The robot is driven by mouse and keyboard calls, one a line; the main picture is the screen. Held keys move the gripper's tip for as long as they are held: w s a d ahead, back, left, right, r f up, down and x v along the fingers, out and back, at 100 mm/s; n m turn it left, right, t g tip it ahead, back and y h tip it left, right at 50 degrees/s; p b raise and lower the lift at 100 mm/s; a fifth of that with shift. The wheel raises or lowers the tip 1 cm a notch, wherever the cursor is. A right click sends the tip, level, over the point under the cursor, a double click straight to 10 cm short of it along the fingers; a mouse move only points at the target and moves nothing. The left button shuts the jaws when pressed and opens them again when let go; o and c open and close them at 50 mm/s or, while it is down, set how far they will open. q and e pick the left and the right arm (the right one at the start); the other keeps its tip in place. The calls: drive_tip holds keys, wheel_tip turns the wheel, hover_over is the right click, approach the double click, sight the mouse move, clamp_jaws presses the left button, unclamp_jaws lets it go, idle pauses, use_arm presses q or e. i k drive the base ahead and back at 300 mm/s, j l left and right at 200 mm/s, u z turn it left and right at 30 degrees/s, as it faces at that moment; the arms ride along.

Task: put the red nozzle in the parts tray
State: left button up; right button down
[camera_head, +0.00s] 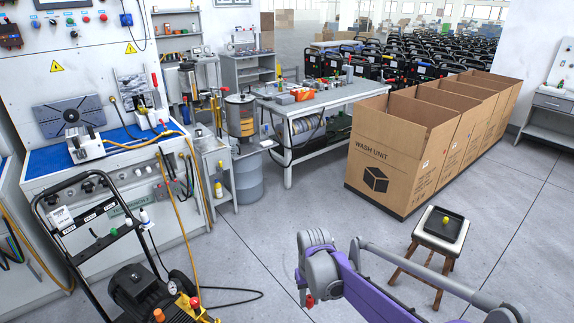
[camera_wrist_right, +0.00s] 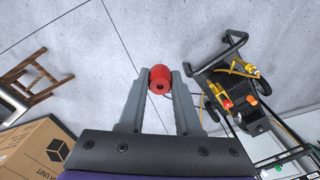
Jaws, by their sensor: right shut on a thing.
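The red nozzle (camera_wrist_right: 160,79) is a short red cylinder with a dark hole in its end. My right gripper (camera_wrist_right: 161,88) is shut on it, with the nozzle between the fingertips. In the head view a bit of the red nozzle (camera_head: 309,301) shows below my right wrist, in the air above the floor; the arm hides most of the fingers. A dark tray (camera_head: 434,229), which looks like the parts tray, sits on a stool to the right of my right gripper. A small yellow piece (camera_head: 446,219) is in it. My left gripper is not in view.
The wooden stool (camera_head: 439,243) stands on open floor. A pressure washer (camera_head: 145,290) stands at the lower left. Large cardboard boxes (camera_head: 392,165) stand behind the stool. A workbench (camera_head: 320,100) with parts is farther back.

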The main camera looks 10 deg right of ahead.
sight(442, 228)
drive_tip(key=i+l, duration=0.15)
drive_tip(key=l, duration=0.2)
drive_tip(key=i+l, duration=0.15)
drive_tip(key=l, duration=0.25)
drive_tip(key=i+l, duration=0.1)
drive_tip(key=l, duration=0.25)
drive_tip(key=i+l, duration=0.15)
drive_tip(key=l, duration=0.2)
drive_tip(key=i+l, duration=0.15)
drive_tip(key=l, duration=0.2)
drive_tip(key=i+l, duration=0.2)
drive_tip(key=l, duration=0.2)
drive_tip(key=i+l, duration=0.2)
drive_tip(key=l, duration=0.2)
drive_tip(key=i+l, duration=0.45)
drive_tip(key=l, duration=0.3)
drive_tip(key=i+l, duration=0.2)
drive_tip(key=l, duration=0.2)
drive_tip(key=i+l, duration=0.2)
drive_tip(key=l, duration=0.2)
drive_tip(key=z, duration=0.05)
